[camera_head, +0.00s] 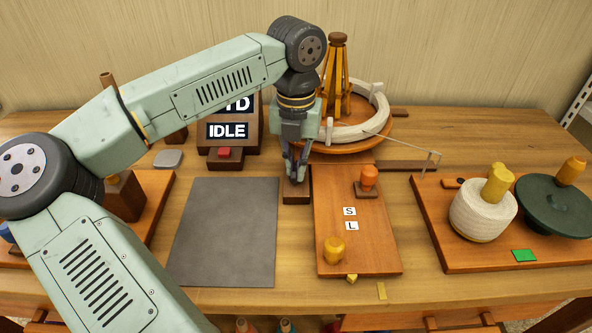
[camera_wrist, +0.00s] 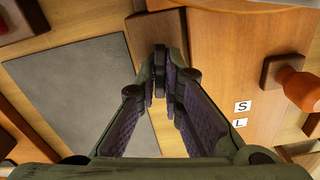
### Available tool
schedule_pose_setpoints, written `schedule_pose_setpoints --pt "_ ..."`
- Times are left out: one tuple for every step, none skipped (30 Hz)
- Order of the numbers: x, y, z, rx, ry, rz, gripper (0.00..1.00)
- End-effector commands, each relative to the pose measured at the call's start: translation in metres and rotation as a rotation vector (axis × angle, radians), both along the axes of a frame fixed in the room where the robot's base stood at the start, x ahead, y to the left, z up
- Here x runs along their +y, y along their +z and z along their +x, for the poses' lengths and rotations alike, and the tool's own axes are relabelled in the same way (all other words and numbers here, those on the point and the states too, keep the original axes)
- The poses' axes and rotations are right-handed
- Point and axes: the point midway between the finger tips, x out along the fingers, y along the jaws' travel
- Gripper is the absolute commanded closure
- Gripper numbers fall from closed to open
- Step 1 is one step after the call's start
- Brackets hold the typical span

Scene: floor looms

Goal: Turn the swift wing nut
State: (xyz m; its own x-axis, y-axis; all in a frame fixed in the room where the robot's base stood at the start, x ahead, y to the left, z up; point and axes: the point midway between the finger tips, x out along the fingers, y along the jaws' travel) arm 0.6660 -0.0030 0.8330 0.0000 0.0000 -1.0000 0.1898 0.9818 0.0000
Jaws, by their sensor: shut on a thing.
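The swift (camera_head: 336,85) stands at the back right of centre, with wooden ribs and a pale skein ring (camera_head: 378,118) around a round wooden base. A small brown block (camera_head: 292,196) lies in front of it, between the grey mat and the S/L board. It also shows in the wrist view (camera_wrist: 142,36). My gripper (camera_head: 297,178) points down over this block. In the wrist view my gripper's fingers (camera_wrist: 166,82) are nearly together at the block, shut on a small dark piece that I take for the wing nut. The fingers mostly hide it.
A grey mat (camera_head: 224,230) lies left of the block. The S/L board (camera_head: 350,252) with orange knobs lies right of it. A sign reading IDLE (camera_head: 228,131) with a red button stands behind.

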Motion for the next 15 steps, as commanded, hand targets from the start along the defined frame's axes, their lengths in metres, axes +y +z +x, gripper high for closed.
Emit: schedule_pose_setpoints --pt "-0.0003 -0.0025 0.0001 -0.001 -0.045 -0.001 1.0" --pt "-0.0004 -0.0023 0.0001 -0.001 -0.073 -0.001 1.0" --pt "-0.0005 -0.0021 0.0001 -0.001 -0.112 -0.001 1.0" --pt "-0.0005 -0.002 0.0001 -0.001 -0.141 0.0 1.0" --pt "-0.0005 -0.0019 0.0001 -0.001 -0.169 0.0 1.0" --pt "-0.0004 -0.0017 0.0001 -0.001 -0.207 0.0 1.0" --pt "-0.0003 -0.0017 0.0001 -0.001 -0.236 0.001 1.0" --pt "-0.0003 -0.0016 0.0 -0.001 -0.264 0.001 1.0" --pt "-0.0002 -0.0015 0.0001 -0.001 -0.302 0.001 1.0" --pt "-0.0002 -0.0014 0.0001 -0.001 -0.331 0.001 1.0" --pt "-0.0001 -0.0014 0.0001 0.0 -0.359 0.001 1.0" --pt "-0.0001 -0.0013 0.0001 0.0 -0.397 0.0 1.0" --pt "-0.0002 -0.0012 0.0002 0.0 -0.425 0.0 1.0" --pt "-0.0002 -0.0011 0.0002 -0.001 -0.454 0.0 1.0" --pt "-0.0003 -0.0009 0.0001 -0.001 -0.492 0.0 1.0"
